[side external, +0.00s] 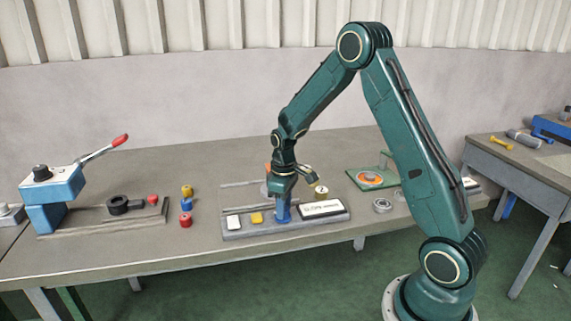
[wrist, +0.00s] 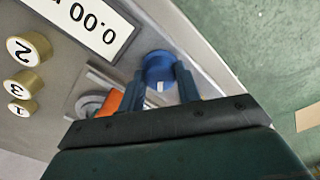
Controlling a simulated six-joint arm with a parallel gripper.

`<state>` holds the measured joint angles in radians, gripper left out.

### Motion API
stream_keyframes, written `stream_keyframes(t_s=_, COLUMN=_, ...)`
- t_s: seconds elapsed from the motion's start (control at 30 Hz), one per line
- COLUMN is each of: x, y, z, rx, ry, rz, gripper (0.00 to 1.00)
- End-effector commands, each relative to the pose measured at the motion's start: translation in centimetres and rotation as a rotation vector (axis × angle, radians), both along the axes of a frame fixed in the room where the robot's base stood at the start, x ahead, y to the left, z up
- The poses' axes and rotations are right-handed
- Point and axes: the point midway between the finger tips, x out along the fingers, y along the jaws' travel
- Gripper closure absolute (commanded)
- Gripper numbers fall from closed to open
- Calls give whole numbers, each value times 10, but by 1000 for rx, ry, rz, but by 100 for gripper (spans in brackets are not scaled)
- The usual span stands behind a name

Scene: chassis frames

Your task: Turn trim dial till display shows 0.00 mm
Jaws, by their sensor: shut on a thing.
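The blue trim dial (wrist: 159,66) has a white mark on its rim and sits on the grey panel (side external: 285,228). My gripper (wrist: 160,88) is shut on the dial, one finger on each side. In the side view, my gripper (side external: 283,198) points down over the dial (side external: 282,213) and hides its top. The white display (wrist: 88,22) is upside down in the wrist view; the digits in view read 0.00, and its unit end is cut off. In the side view, the display (side external: 321,208) is too small to read surely.
White (side external: 233,222) and yellow (side external: 256,218) buttons sit left of the dial. Numbered brass pieces, such as one marked 2 (wrist: 29,48), stand behind. A blue lever press (side external: 55,190) and coloured pegs (side external: 186,204) stand left. A green plate (side external: 370,178) lies right.

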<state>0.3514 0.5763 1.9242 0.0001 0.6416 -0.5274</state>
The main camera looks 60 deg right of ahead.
Motion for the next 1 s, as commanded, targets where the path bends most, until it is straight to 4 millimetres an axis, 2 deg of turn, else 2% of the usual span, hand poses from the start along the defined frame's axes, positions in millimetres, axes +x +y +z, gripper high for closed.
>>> stream_keyframes(t_s=0.03, x=1, y=0, z=1, rx=0, ry=-3, rz=0, gripper=65)
stream_keyframes(t_s=0.13, x=1, y=0, z=0, rx=-1, ry=-2, rz=0, gripper=45)
stream_keyframes(t_s=0.47, x=0, y=0, z=1, rx=0, ry=-1, rz=-1, gripper=45)
stream_keyframes(t_s=0.63, x=1, y=0, z=7, rx=0, ry=-3, rz=-1, gripper=45)
stream_keyframes(t_s=0.83, x=1, y=0, z=27, rx=-1, ry=-3, rz=-1, gripper=45)
stream_keyframes(t_s=1.0, x=1, y=0, z=54, rx=-2, ry=-6, rz=-1, gripper=45)
